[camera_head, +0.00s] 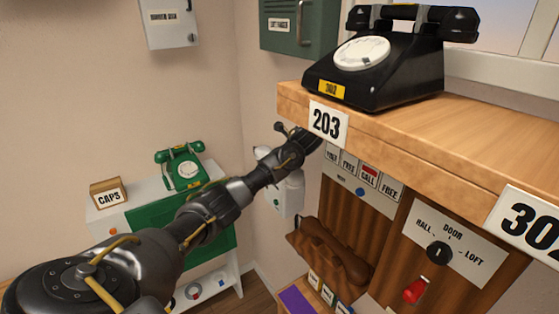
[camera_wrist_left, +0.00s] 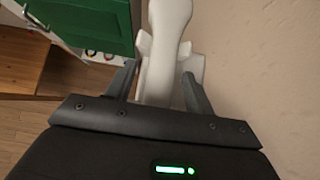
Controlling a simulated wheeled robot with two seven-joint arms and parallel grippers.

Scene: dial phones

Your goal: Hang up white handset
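The white handset (camera_wrist_left: 167,45) is upright in the left wrist view, in front of a white wall phone body (camera_wrist_left: 196,66). My left gripper (camera_wrist_left: 160,76) has one finger on each side of it, with narrow gaps that look like open fingers. I cannot tell if the handset rests fully on its cradle. In the head view the white phone (camera_head: 288,194) is on the wall by the corner, partly covered by my left arm, and the fingertips are hidden. My right gripper is not in view.
A wooden shelf (camera_head: 456,128) with a black dial phone (camera_head: 385,73) juts out at right, close to my left wrist. Below it are a brown handset (camera_head: 332,253) and a door dial panel (camera_head: 440,250). A green phone (camera_head: 183,168) stands on a white cabinet (camera_head: 118,222) at left.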

